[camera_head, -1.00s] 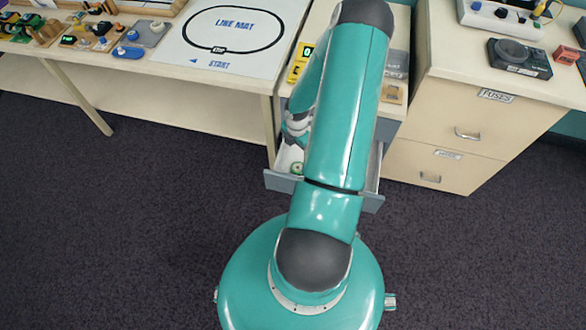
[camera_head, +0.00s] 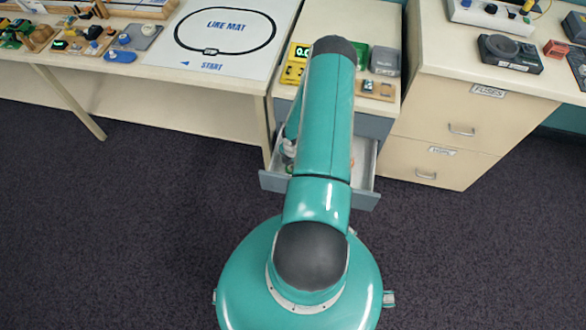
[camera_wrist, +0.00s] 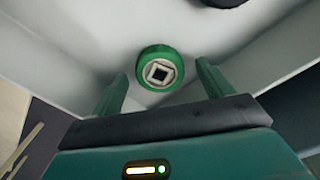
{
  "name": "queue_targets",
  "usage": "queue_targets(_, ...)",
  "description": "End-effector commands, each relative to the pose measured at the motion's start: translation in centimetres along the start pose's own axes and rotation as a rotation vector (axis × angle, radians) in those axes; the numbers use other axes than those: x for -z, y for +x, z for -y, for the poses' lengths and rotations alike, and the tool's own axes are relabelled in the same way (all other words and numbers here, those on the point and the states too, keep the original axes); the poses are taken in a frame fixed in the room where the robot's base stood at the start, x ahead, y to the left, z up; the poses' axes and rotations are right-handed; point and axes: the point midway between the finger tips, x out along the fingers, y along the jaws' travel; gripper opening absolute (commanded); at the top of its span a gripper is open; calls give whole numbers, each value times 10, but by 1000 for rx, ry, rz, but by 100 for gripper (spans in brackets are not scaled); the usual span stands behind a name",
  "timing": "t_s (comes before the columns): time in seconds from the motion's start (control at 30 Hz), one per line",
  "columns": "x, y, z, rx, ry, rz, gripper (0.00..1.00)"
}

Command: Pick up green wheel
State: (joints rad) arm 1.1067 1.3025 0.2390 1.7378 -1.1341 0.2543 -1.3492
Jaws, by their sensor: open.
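In the wrist view a green wheel (camera_wrist: 160,68) with a pale hub and a dark square hole lies in a white drawer interior. My gripper (camera_wrist: 160,80) is open, with one green finger to the left of the wheel and one to the right. The fingers are apart from the wheel, and it sits between or just beyond their tips. In the head view my arm covers most of the open drawer (camera_head: 367,185), and I cannot make out the wheel or the gripper's fingertips there.
Part of a dark round object (camera_wrist: 222,2) shows at the top of the wrist view. The drawer's walls stand close on both sides. A table with a line mat (camera_head: 225,35) is at the left, and a cabinet (camera_head: 440,140) with closed drawers is at the right.

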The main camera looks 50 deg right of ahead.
Motion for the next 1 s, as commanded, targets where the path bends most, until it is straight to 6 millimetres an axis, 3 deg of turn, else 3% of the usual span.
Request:
queue_targets(0.3,0,7,0,0,1,1,78)
queue_targets(0.53,0,7,0,0,1,1,32)
queue_targets(0.83,-1,6,0,0,1,1,32)
queue_targets(1.0,-1,-5,-1,-1,0,2,32)
